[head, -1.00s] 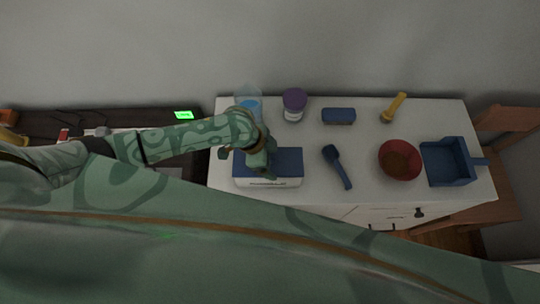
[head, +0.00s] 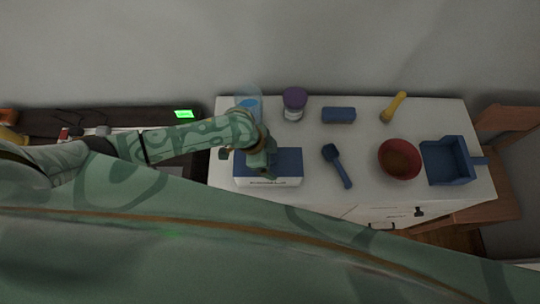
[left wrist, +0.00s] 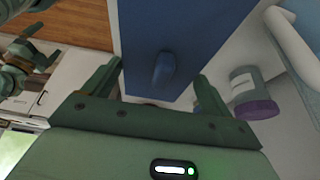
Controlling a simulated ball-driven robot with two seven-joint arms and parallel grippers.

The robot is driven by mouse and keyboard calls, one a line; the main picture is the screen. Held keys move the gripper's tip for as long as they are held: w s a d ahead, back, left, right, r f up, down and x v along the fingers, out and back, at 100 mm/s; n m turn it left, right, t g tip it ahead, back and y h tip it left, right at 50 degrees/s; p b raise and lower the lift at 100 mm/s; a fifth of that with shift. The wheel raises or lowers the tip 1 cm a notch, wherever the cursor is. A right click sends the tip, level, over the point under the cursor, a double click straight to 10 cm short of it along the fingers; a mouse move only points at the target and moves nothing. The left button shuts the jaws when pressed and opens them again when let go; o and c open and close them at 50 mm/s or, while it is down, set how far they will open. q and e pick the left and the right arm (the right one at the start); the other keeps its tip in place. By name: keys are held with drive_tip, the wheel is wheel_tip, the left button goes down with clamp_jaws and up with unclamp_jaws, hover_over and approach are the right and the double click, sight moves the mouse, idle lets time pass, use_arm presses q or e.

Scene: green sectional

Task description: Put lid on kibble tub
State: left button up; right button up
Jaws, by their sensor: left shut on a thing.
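The kibble tub (head: 257,182) is a white box with dark lettering on its front, at the left end of the white cabinet top. The blue lid (head: 288,160) lies over its top in the head view; I cannot tell whether it is fully seated. My left gripper (head: 262,174) is over the lid and shut on it. In the left wrist view the lid (left wrist: 160,25), with a small raised blue knob, fills the space between the fingers (left wrist: 152,88).
A clear blue container (head: 249,102) and a purple-capped jar (head: 293,104) stand behind the tub. A blue scoop (head: 338,166), blue block (head: 338,115), yellow tool (head: 393,107), red bowl (head: 399,158) and blue bin (head: 446,162) stand to the right. A wooden chair (head: 500,190) is beyond.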

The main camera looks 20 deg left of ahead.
use_arm(q)
drive_tip(key=shift+f, duration=0.1)
idle(0.3)
drive_tip(key=o, duration=0.9)
wheel_tip(320, 180, up, 7)
drive_tip(key=p, duration=0.8)
clamp_jaws()
